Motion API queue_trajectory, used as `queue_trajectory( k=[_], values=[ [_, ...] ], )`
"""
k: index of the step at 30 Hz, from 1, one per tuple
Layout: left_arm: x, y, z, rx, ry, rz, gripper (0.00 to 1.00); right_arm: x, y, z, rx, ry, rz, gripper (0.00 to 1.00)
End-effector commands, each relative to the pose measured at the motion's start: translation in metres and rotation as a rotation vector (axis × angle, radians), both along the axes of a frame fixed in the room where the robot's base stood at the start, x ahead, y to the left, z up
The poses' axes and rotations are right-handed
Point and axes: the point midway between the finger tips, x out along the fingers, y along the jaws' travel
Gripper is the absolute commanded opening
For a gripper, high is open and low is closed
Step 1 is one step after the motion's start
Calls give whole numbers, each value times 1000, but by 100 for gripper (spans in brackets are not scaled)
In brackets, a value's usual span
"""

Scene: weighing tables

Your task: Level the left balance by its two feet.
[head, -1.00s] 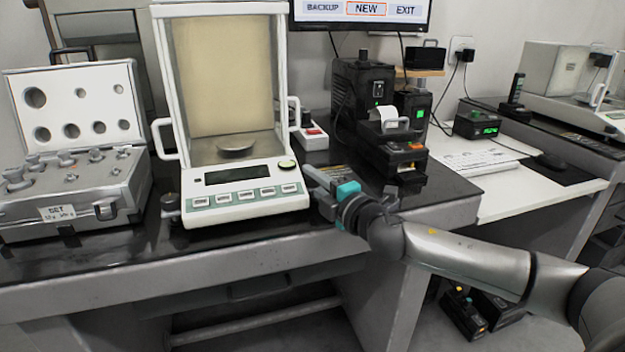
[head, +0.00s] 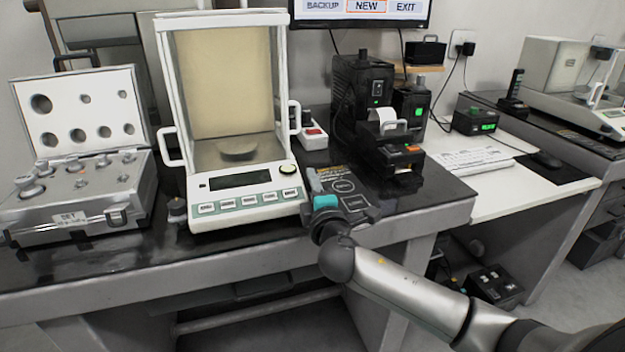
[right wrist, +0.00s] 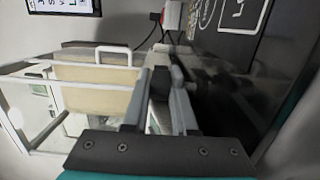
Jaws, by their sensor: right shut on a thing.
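The left balance (head: 247,197) is a white unit with a tall glass draft shield, a round pan inside and a row of front buttons. Its left foot (head: 177,209) is a dark knob at the front left corner. My right gripper (head: 314,184) is at the front right corner, close beside the case. It is shut on the right foot, which the fingers and wrist mostly hide. In the right wrist view, the two fingers (right wrist: 160,100) stand close together alongside the balance's glass shield (right wrist: 92,98). My left gripper is not in view.
An open weight case (head: 72,205) stands left of the balance. A dark marked panel (head: 343,187) lies right of my gripper. A black printer (head: 385,150) and a red-switched power strip (head: 314,136) stand behind it. Another balance (head: 570,85) is at far right.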

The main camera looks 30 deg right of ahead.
Motion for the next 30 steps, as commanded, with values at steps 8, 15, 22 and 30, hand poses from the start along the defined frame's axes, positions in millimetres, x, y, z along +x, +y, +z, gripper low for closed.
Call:
queue_trajectory(
  k=[8, 15, 22, 30],
  values=[
    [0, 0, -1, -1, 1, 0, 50, 0, -1, 0, -2, 1, -4, 0],
    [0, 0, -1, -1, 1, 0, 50, 0, 0, 0, -1, 0, -3, 49],
    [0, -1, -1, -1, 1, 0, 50, 0, 0, 0, -1, 0, -2, 55],
    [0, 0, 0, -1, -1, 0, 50, -11, 4, -1, 1, 3, -1, 55]
  ],
)
